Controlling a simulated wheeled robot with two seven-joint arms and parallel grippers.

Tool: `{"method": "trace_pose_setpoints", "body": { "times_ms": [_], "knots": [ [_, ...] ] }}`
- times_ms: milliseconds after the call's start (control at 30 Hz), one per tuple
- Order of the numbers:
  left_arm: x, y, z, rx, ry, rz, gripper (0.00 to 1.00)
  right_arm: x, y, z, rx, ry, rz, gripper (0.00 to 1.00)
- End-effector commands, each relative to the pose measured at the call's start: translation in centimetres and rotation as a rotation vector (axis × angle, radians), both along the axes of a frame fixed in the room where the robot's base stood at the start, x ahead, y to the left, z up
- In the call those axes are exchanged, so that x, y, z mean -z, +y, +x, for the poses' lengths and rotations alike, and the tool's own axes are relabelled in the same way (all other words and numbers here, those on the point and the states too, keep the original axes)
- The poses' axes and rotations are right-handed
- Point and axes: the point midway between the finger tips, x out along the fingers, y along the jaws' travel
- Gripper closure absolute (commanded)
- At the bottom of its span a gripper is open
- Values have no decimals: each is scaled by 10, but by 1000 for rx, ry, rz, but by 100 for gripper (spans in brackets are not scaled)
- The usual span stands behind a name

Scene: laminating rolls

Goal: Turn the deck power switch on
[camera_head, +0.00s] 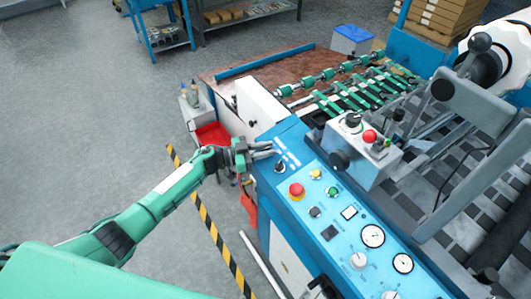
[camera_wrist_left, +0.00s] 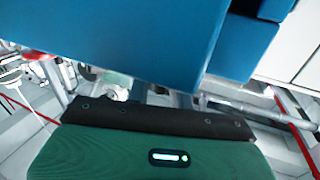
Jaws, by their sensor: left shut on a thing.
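The blue control deck (camera_head: 318,210) runs diagonally at the right of the head view. The small dark rotary knob (camera_head: 280,167) at its upper left end looks like the deck power switch; its pointer direction is too small to read. My left gripper (camera_head: 273,152) reaches in from the left, its fingers over the deck edge at this knob. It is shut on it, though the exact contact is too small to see. The left wrist view shows a blue machine surface (camera_wrist_left: 130,35) close above the green wrist housing; fingers and switch are not visible there. My right gripper is not in view.
The deck also bears a red emergency button (camera_head: 296,191), a green button (camera_head: 333,191) and gauges (camera_head: 372,236). A control box with a red button (camera_head: 369,136) stands beyond it. Rollers fill the far right. Open grey floor lies left of the striped tape (camera_head: 205,220).

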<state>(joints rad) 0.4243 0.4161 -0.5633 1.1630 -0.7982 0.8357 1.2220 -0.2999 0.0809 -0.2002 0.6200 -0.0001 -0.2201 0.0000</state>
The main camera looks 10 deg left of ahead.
Motion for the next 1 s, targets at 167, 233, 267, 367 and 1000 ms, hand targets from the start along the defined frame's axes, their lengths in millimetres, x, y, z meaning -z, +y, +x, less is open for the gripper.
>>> {"method": "trace_pose_setpoints", "body": {
  "times_ms": [167, 233, 267, 367, 1000],
  "knots": [
    [4, 1, 1, 98, -16, 19, 100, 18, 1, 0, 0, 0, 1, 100],
    [4, 1, 1, 128, -20, 23, 100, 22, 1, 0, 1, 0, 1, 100],
    [3, 1, 1, 139, -22, 24, 100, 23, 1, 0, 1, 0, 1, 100],
    [3, 0, 0, 167, -26, 29, 100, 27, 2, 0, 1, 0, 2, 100],
    [1, 0, 0, 198, -29, 33, 69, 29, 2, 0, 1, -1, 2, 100]
  ]
}}
